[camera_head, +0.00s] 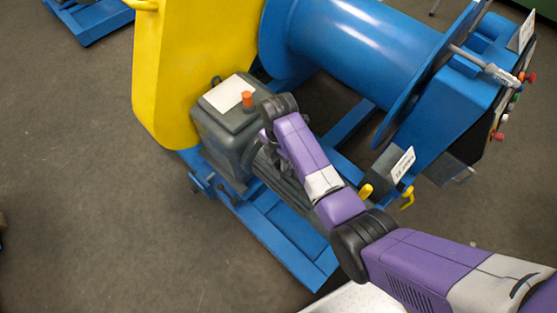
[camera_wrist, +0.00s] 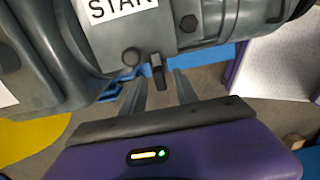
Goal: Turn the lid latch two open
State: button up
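In the wrist view, my gripper (camera_wrist: 158,86) is open, its two grey fingers apart and pointing at the grey housing (camera_wrist: 95,45). A small dark upright tab (camera_wrist: 158,72) on the housing's edge shows between the fingertips. It looks like a latch, but I cannot tell whether it is latch two. I cannot tell whether either finger touches it. In the head view, the grey housing (camera_head: 222,128) stands beside the yellow guard (camera_head: 178,75). My purple arm reaches down to its right side and hides the fingers and the tab there.
An orange knob (camera_head: 247,99) sticks up from the grey housing. A large blue drum (camera_head: 350,38) lies behind my arm. Yellow handles (camera_head: 365,191) and a white label (camera_head: 403,164) are close to my forearm. The floor (camera_head: 80,200) at left is clear.

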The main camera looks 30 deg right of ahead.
jog(key=shift+f, duration=0.25)
grip_shut()
